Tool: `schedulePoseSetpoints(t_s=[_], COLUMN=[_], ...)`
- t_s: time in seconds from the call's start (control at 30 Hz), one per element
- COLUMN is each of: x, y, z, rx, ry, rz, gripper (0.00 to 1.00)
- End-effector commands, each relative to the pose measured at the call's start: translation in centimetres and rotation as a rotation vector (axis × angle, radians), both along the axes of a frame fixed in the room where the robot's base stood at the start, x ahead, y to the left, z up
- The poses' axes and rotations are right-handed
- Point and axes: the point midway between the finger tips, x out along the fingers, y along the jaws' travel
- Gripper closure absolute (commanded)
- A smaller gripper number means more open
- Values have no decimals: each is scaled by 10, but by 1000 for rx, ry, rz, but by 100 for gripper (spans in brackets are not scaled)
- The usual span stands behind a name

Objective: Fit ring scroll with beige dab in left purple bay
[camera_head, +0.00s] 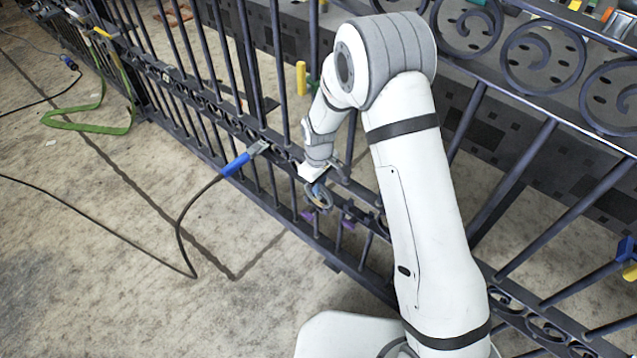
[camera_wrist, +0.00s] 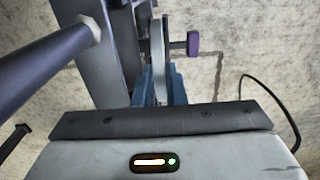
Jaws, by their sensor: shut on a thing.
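My gripper (camera_head: 317,187) is shut on a grey ring scroll (camera_head: 328,204), low at the gate's near face. In the wrist view the ring scroll (camera_wrist: 158,55) shows edge-on between the blue fingers of my gripper (camera_wrist: 160,95). I cannot make out a beige dab on it. Purple marks show on the gate just below: a left one (camera_head: 308,214) and a right one (camera_head: 348,218). One purple-ended piece (camera_wrist: 193,43) shows in the wrist view, right of the ring. The ring is close to the purple marks; I cannot tell whether it touches the gate. My arm hides part of the gate.
The dark iron gate (camera_head: 195,85) runs diagonally across, with bars and rails close around my gripper. The floor in front is mostly clear.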

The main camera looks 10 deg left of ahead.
Motion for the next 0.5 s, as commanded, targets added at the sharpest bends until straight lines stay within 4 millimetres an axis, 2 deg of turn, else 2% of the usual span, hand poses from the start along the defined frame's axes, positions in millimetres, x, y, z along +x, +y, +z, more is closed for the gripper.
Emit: schedulePoseSetpoints(t_s=[0.5], x=[0], y=[1], z=[-7], rx=[1], ry=[-1], rz=[1], gripper=[100])
